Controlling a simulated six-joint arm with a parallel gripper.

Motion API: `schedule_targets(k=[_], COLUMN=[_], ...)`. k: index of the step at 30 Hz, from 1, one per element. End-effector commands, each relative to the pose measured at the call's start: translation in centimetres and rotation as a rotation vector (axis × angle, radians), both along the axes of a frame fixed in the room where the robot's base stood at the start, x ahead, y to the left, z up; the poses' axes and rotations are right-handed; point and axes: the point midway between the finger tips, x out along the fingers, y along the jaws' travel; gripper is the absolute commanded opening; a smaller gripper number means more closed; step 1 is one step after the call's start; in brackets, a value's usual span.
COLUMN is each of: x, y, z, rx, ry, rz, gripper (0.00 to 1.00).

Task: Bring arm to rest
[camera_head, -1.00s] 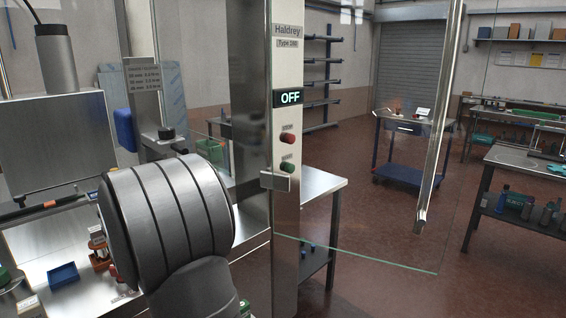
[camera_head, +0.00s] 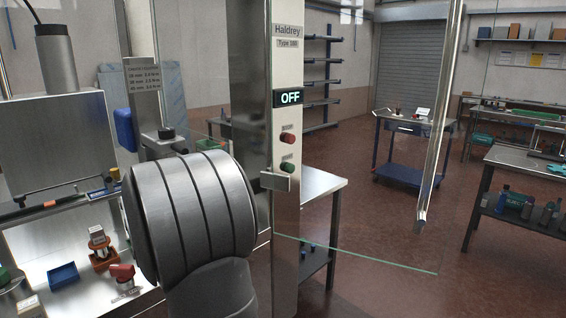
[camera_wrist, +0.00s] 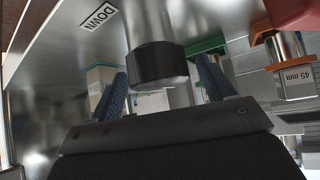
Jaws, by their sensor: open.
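My gripper (camera_wrist: 160,95) shows in the wrist view with its two blue fingers spread apart. It is open, and I see nothing held between the fingers. A dark-ended metal cylinder (camera_wrist: 157,62) hangs in front of the fingers; I cannot tell whether they touch it. In the head view my rounded grey arm link fills the lower left middle, and my gripper is not visible there.
The Haldrey machine column (camera_head: 288,150) reads OFF, with red and green buttons. A clear panel with a metal handle (camera_head: 440,120) stands right of it. A blue tray (camera_head: 63,276) and a red-knobbed part (camera_head: 123,274) lie at left. A 45 mm block (camera_wrist: 296,80) shows in the wrist view.

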Motion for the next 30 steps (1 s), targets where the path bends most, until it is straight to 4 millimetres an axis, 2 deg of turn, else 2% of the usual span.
schedule_targets(k=[30], x=[0.06], y=[-0.07], z=[-0.02], rx=[0.000], ry=[0.001], rz=[0.226], gripper=[0.75])
